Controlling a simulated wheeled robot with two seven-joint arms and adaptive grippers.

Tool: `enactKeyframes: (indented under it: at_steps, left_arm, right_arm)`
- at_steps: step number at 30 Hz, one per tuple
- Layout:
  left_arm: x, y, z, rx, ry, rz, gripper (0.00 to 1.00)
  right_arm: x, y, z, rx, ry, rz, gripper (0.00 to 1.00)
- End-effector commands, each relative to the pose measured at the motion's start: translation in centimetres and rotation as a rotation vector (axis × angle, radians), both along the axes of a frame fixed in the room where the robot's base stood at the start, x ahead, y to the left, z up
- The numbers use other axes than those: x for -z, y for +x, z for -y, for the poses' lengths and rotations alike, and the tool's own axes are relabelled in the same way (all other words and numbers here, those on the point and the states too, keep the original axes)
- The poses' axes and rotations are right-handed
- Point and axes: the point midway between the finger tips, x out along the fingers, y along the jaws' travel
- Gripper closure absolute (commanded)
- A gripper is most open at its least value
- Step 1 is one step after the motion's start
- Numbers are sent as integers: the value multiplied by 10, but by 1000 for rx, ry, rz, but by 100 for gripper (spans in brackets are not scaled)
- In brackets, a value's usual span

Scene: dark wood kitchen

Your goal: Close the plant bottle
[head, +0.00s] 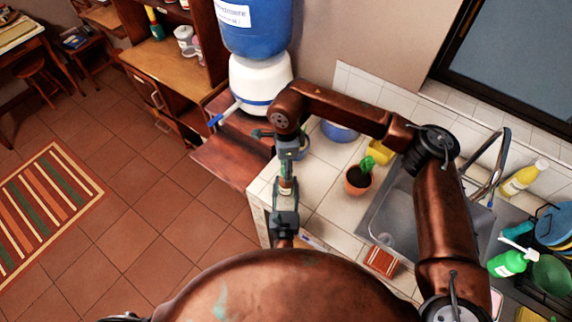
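My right arm reaches in over the sink and bends down, so my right gripper (289,165) is just above this piece in the picture. My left gripper (286,205) is just below it, with its wrist coming from behind my body. The fingers of both are too small and overlapped to tell their state. No separate cap can be made out.
A potted plant (358,178) stands on the tiled counter (328,212) beside the sink (400,212). A blue bowl (340,132) and a yellow thing (380,152) are behind. A water dispenser (258,75) stands left. Several bottles and dishes are at right.

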Motion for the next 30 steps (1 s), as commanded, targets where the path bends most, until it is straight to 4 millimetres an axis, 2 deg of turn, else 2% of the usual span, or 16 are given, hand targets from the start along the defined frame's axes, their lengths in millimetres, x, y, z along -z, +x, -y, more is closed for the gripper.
enactKeyframes:
  at_steps: [4,21,26,30]
  left_arm:
    - [0,0,0,0,0,0,100]
    - [0,0,0,0,0,0,100]
    - [0,0,0,1,1,0,100]
    - [0,-1,1,1,1,0,100]
  right_arm:
    - [0,0,0,0,0,0,61]
    - [0,1,0,1,0,2,100]
    - [-1,1,0,13,0,3,100]
    - [0,2,1,151,0,4,100]
